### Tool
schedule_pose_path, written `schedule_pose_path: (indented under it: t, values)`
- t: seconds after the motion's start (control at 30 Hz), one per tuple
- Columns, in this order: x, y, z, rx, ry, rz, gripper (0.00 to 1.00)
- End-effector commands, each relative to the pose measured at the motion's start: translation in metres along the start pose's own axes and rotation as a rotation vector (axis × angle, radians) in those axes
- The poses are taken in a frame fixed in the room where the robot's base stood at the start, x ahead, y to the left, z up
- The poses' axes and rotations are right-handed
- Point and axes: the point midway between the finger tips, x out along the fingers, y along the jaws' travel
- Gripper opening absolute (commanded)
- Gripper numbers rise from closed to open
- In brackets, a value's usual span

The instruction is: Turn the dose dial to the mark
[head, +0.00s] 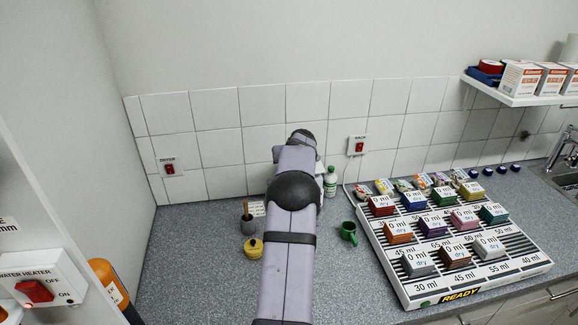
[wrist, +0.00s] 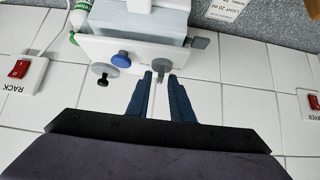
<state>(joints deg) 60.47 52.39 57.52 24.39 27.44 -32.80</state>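No mark on the panel can be made out, and which knob is the dose dial is not labelled. My gripper (wrist: 160,76) has its dark blue fingers apart, with the tips on either side of the grey dial; contact cannot be told. In the head view my arm hides the dispenser and my gripper.
A red rack switch (head: 359,146) and dryer switch (head: 170,168) sit on the tiled wall. A green mug (head: 348,233), a yellow pot (head: 253,247) and a grey pot (head: 248,227) stand near my arm. A large rack (head: 397,271) with coloured packs fills the right side.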

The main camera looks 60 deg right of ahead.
Motion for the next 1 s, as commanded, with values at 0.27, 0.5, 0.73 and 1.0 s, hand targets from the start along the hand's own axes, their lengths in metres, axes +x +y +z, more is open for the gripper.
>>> schedule_pose_path:
  t: [0.27,0.5,0.73,1.0]
  values:
    - [0.0001,0.0,0.0001,0.0,0.0,0.0,0.2]
    - [-0.0007,0.0,-0.0007,0.0,0.0,0.0,0.2]
    - [-0.0008,0.0,-0.0008,0.0,0.0,0.0,0.04]
    - [-0.0008,0.0,-0.0008,0.0,0.0,0.0,0.0]
